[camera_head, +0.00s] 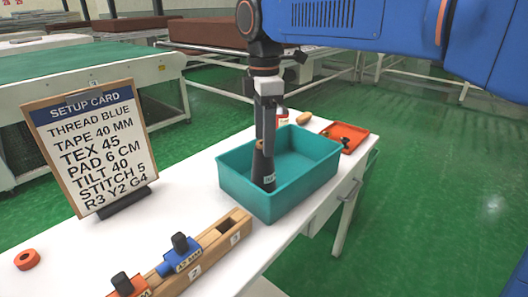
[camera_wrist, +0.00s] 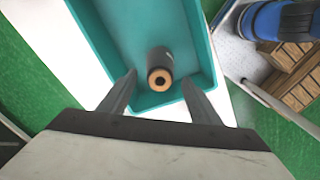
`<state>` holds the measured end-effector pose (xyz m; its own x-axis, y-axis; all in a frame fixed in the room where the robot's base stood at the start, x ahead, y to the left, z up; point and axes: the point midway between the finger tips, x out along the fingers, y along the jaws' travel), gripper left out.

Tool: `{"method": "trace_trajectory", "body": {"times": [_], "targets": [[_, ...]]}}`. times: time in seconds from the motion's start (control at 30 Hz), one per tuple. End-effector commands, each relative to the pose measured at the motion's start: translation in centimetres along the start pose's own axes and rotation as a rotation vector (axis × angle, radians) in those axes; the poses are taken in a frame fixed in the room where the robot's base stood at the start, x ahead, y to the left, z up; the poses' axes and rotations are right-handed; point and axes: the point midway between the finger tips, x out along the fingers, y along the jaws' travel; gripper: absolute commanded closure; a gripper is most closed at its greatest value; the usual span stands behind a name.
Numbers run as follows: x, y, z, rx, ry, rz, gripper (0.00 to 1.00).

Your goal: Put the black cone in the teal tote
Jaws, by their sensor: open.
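The teal tote (camera_head: 315,180) stands on the white table, and it also shows in the wrist view (camera_wrist: 105,45). The black cone (camera_head: 262,168) stands inside the tote, near its left front part in the head view. In the wrist view the black cone (camera_wrist: 160,62) shows its tan top with a dark hole. My gripper (camera_head: 265,135) is above the tote, pointing down at the cone's top. In the wrist view my gripper (camera_wrist: 155,88) is open, its two fingers apart on either side of the cone and not closed on it.
A setup card (camera_head: 90,140) stands at the left of the table. A wooden rack (camera_head: 215,240) with blue and orange holders lies in front. An orange ring (camera_head: 27,259) is at far left. An orange tray (camera_head: 345,131) and a tan object (camera_head: 303,118) are behind the tote.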

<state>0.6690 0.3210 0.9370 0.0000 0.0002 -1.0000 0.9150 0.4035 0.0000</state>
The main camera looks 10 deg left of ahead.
Motion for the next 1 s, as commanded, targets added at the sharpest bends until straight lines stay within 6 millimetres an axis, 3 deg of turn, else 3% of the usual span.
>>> {"method": "trace_trajectory", "body": {"times": [0.1,0.3,0.73,0.87,1.0], "targets": [[-2.1,0.1,0.0,0.0,0.001,0.002,0.43],[-4.3,0.1,0.0,0.0,0.0,0.001,0.43],[-4.9,-0.2,0.5,0.016,0.001,0.003,0.43],[-4.6,-1.3,3.2,0.116,0.009,0.023,0.43],[-3.6,-3.8,8.4,0.323,0.025,0.062,0.43]]}}
